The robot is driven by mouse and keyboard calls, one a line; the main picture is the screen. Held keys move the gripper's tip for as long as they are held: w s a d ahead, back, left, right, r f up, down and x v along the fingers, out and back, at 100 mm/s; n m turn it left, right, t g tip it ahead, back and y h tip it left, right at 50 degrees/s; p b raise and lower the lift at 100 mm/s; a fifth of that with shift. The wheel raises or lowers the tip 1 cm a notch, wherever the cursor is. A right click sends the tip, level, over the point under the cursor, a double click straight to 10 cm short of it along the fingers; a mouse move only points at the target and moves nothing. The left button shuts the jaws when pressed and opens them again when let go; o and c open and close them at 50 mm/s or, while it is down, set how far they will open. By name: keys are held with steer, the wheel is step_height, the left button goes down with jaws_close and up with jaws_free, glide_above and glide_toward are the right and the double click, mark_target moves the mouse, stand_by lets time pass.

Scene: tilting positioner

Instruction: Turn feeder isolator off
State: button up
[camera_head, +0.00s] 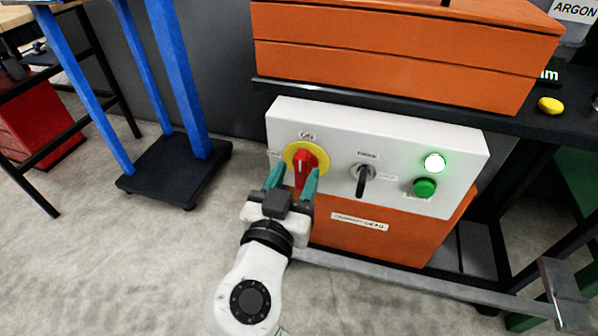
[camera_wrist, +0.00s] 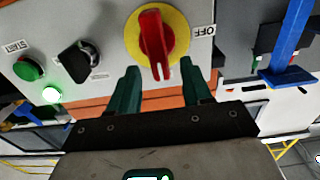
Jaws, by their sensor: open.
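The feeder isolator is a red rotary handle (camera_head: 304,160) on a round yellow plate (camera_head: 291,154), at the left of a white control panel (camera_head: 400,147). In the head view the handle stands roughly upright, with a white mark near its top. In the wrist view the handle (camera_wrist: 154,38) also shows, with an "OFF" label (camera_wrist: 204,31) at the plate's right. My gripper (camera_head: 291,182) has green fingers, open, one on each side of the handle's lower end. In the wrist view the fingertips (camera_wrist: 159,72) straddle the handle's tip with gaps; I see no contact.
A black selector switch (camera_head: 363,178), a lit lamp (camera_head: 434,162) and a green button (camera_head: 424,188) sit to the right on the panel. An orange cabinet (camera_head: 400,55) is above. A blue-legged stand (camera_head: 178,80) is at left.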

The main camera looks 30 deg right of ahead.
mark_target(302, 171)
steer(key=shift+x, duration=1.25)
steer(key=shift+c, duration=0.3)
jaws_close()
